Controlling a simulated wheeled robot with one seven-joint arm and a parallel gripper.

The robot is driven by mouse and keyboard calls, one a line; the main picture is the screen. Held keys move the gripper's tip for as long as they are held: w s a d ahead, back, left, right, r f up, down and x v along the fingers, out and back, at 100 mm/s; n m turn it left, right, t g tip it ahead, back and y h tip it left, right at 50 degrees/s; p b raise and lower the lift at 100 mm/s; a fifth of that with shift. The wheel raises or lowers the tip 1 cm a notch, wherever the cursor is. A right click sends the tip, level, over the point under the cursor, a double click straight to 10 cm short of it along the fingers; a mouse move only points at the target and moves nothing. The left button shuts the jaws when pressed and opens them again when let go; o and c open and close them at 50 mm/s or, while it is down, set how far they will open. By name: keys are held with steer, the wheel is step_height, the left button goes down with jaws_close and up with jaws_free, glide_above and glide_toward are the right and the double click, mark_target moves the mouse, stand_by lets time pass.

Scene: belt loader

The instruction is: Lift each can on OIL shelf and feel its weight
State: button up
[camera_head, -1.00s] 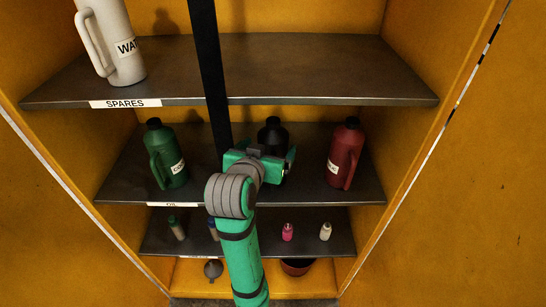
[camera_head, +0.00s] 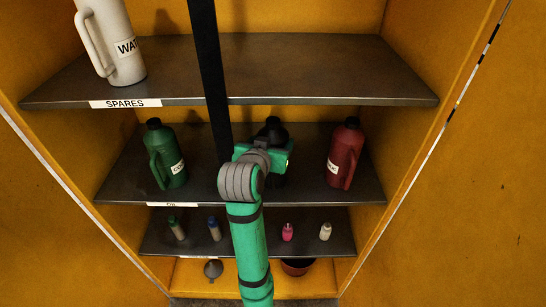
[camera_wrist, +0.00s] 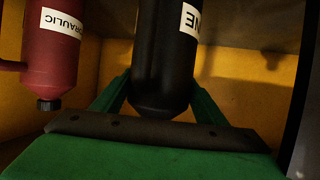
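A black can (camera_head: 273,130) stands on the OIL shelf (camera_head: 218,190), partly hidden behind my gripper (camera_head: 267,158). In the wrist view the same black can (camera_wrist: 165,50) sits between the two green fingers of my gripper (camera_wrist: 163,98), with part of its label showing. The fingers are close against its sides, but I cannot tell if they press on it. A green can (camera_head: 165,155) stands at the left of the shelf. A red can (camera_head: 345,153) stands at the right; it also shows in the wrist view (camera_wrist: 52,50), with a HYDRAULIC label.
The SPARES shelf (camera_head: 300,70) is above, with a white jug (camera_head: 112,45) at its left. A black strap (camera_head: 208,75) hangs in front of the shelves. The lower shelf (camera_head: 260,235) holds several small bottles. A funnel (camera_head: 213,269) and a dark red bowl (camera_head: 297,267) are at the bottom.

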steer(key=c, duration=0.4)
steer(key=shift+r, duration=0.1)
